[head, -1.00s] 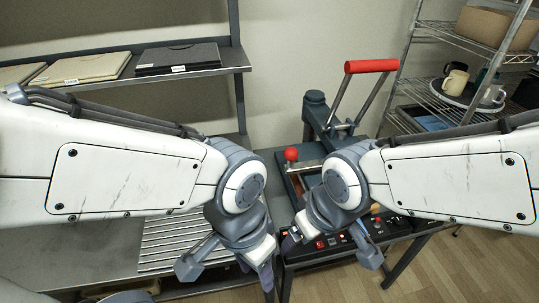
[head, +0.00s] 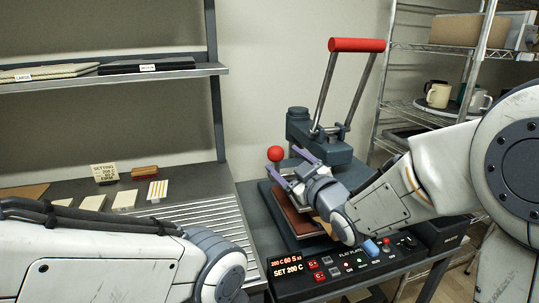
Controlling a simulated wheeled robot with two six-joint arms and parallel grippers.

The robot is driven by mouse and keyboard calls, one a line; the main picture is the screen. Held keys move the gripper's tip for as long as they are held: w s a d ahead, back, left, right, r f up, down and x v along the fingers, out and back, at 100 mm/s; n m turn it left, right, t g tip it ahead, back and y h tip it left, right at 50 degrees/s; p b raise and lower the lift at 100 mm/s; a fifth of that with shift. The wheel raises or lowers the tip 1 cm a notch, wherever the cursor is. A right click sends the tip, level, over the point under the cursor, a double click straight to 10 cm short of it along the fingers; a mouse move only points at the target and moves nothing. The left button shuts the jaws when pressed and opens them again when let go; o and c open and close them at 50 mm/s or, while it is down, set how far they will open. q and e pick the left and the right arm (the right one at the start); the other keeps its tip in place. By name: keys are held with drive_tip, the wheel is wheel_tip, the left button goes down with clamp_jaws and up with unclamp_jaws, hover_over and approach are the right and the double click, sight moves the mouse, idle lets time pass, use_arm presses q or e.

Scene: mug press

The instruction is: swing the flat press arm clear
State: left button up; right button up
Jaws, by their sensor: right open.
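The flat press stands on a bench at the centre right, with a dark column (head: 298,124) and a raised lever topped by a red bar (head: 357,45). A red ball knob (head: 275,154) stands upright at the left of the press. My right gripper (head: 283,160) is open, its two purple fingers pointing left and back towards the knob. The fingertips are near the knob, and I cannot tell whether they touch it. My right wrist hides much of the press arm and plate. My left arm comes in at the bottom left, and its fingers are not in view.
The control box (head: 345,262) with lit displays sits along the press's front edge. A slatted metal surface (head: 205,222) and several pale blocks lie left. A wire rack (head: 430,108) with mugs stands right, and a wall shelf (head: 120,78) hangs left.

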drive_tip(key=x, duration=0.8)
drive_tip(key=shift+w+a+p, duration=0.2)
drive_tip(key=shift+w+p, duration=0.1)
drive_tip(key=shift+p, duration=0.1)
clamp_jaws()
